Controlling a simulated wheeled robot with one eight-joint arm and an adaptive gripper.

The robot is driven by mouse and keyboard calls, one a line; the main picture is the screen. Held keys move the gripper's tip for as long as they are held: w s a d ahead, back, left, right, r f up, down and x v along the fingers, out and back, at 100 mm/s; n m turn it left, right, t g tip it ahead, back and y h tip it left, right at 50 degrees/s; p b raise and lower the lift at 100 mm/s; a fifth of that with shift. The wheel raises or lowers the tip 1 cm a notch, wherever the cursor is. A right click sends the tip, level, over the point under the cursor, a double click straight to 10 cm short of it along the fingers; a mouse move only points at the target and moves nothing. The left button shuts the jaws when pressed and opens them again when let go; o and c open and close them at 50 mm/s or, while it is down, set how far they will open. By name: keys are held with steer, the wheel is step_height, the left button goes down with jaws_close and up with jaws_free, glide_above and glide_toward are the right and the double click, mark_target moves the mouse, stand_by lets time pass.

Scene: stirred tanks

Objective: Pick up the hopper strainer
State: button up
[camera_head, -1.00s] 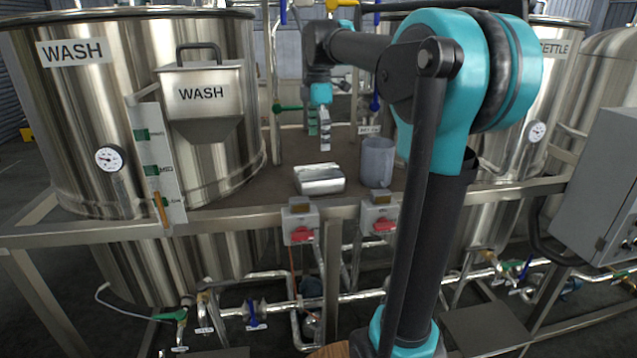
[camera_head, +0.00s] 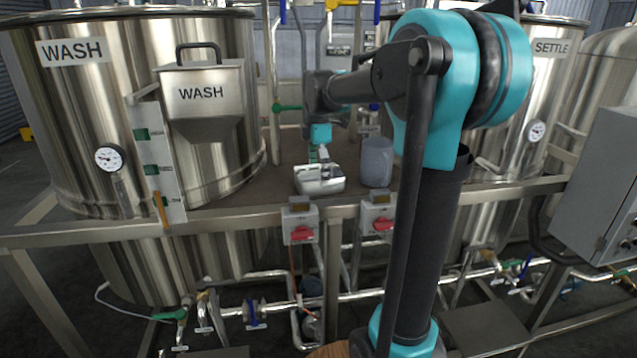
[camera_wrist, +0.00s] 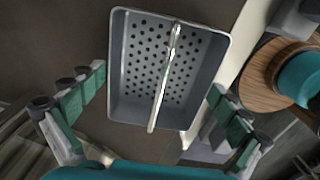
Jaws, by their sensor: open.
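The hopper strainer (camera_head: 320,187) is a shiny metal rectangular basket on the brown platform between the tanks. In the wrist view the strainer (camera_wrist: 118,60) shows its open top, a perforated floor and a thin bar handle (camera_wrist: 163,85) across it. My gripper (camera_head: 322,157) is just above the strainer in the head view, pointing down. In the wrist view my gripper (camera_wrist: 158,95) is open, with one green-padded finger on each side of the strainer and the bar between them. Whether a finger touches the strainer cannot be told.
Switch boxes (camera_head: 300,222) sit on the platform's front rail.

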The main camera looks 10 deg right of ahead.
steer(key=c, duration=0.7)
steer(key=shift+r, duration=0.1)
